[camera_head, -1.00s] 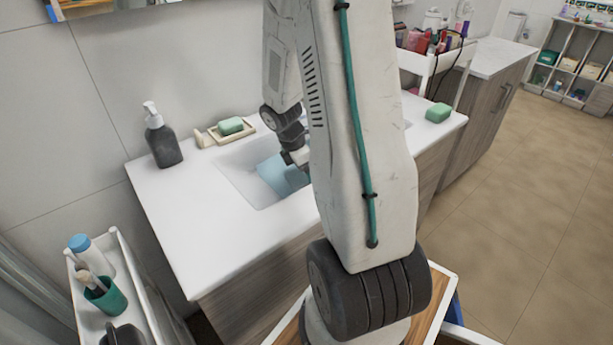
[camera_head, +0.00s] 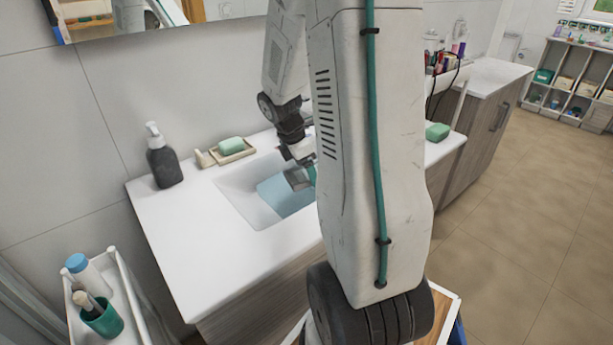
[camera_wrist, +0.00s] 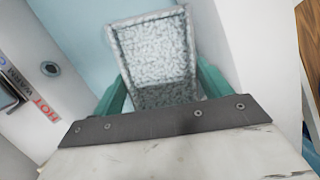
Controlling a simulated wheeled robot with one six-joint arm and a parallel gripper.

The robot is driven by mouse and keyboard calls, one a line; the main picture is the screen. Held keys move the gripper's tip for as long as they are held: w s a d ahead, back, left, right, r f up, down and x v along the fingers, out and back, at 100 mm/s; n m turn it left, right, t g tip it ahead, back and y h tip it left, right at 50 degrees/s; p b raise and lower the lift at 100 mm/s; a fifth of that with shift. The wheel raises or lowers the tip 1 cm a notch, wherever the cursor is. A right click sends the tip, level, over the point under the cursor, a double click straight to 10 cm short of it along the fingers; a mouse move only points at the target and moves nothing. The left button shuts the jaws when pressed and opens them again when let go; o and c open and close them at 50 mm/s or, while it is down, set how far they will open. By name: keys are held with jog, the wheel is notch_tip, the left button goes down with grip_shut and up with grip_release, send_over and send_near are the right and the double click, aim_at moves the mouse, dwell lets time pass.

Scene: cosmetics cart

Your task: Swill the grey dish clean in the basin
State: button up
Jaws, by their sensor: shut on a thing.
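The grey dish (camera_wrist: 152,50) is a rectangular, shallow-walled piece with a mottled whitish-grey inside in the wrist view. My gripper (camera_wrist: 160,88) is shut on it, with a teal finger on either side. In the head view the dish (camera_head: 298,178) shows small and grey below my gripper (camera_head: 304,166), over the basin. The basin (camera_head: 242,192) is a white sink set in the counter, with pale blue water (camera_head: 277,198) in it. The water also lies behind the dish in the wrist view (camera_wrist: 85,30). I cannot tell whether the dish touches the water.
A dark pump bottle (camera_head: 163,163) and a soap tray (camera_head: 213,158) with green soap (camera_head: 231,146) stand behind the basin. Another green block (camera_head: 437,132) lies at the counter's right. A white cart (camera_head: 128,290) holds a green cup (camera_head: 103,318).

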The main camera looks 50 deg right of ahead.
jog(key=shift+r, duration=2)
